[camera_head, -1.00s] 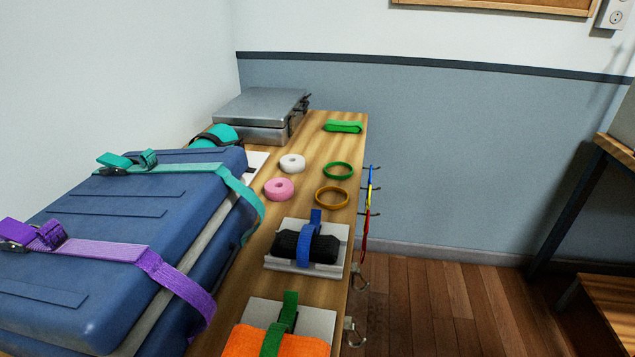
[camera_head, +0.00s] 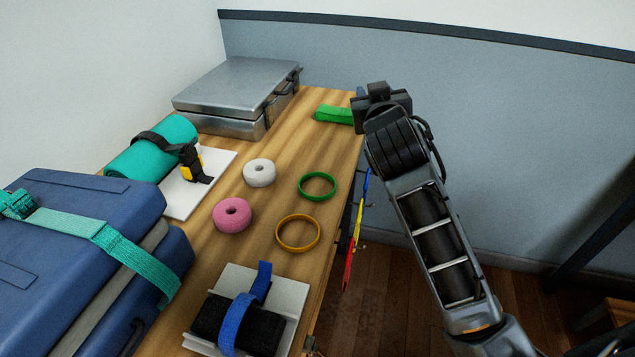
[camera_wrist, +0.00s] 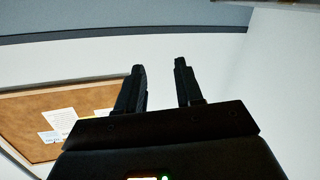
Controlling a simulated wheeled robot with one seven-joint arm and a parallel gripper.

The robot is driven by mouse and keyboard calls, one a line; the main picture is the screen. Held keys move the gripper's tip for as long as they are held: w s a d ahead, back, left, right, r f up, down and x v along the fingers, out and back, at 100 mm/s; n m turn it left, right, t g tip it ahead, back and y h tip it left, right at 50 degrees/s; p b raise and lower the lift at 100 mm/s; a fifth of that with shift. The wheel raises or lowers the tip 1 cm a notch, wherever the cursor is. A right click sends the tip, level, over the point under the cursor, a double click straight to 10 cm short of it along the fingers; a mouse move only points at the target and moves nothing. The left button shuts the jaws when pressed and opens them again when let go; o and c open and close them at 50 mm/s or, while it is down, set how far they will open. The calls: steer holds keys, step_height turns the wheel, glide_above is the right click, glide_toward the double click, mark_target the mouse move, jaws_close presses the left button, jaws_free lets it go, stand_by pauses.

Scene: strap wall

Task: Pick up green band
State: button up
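A thin green band (camera_head: 317,185), ring-shaped, lies flat on the wooden tabletop toward its right edge. A folded green strap (camera_head: 332,114) lies farther back near the far right corner, partly hidden behind the end of my arm. My gripper (camera_wrist: 159,65) shows in the wrist view with its two dark fingers apart and nothing between them. In the head view my arm reaches up at the right, its end beyond the table's right edge, to the right of and farther back than the green band. The fingertips cannot be made out there.
A yellow band (camera_head: 298,233), a pink roll (camera_head: 231,214) and a white roll (camera_head: 259,172) lie near the green band. A metal case (camera_head: 235,92) stands at the back, blue cases (camera_head: 80,215) at the left. Straps (camera_head: 352,230) hang off the table's right edge.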

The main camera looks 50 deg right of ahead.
steer(key=s+d+r+m+g, duration=0.1)
steer(key=d+r+m+g, duration=0.1)
steer(key=d+m+g, duration=0.35)
steer(key=m+g+y+p, duration=0.2)
steer(key=m+g+y, duration=0.2)
steer(key=m+y, duration=0.8)
glide_above(324, 196)
steer(key=shift+n+y, duration=0.9)
steer(key=shift+n, duration=0.05)
steer(key=f, duration=0.8)
steer(key=shift+s+d+f, duration=0.15)
steer(key=shift+s+d, duration=0.05)
steer(key=shift+d, duration=0.15)
steer(key=f, duration=0.7)
steer(key=shift+w+a+f, duration=0.25)
steer(key=shift+a+f, duration=0.05)
steer(key=shift+f, duration=0.05)
jaws_close()
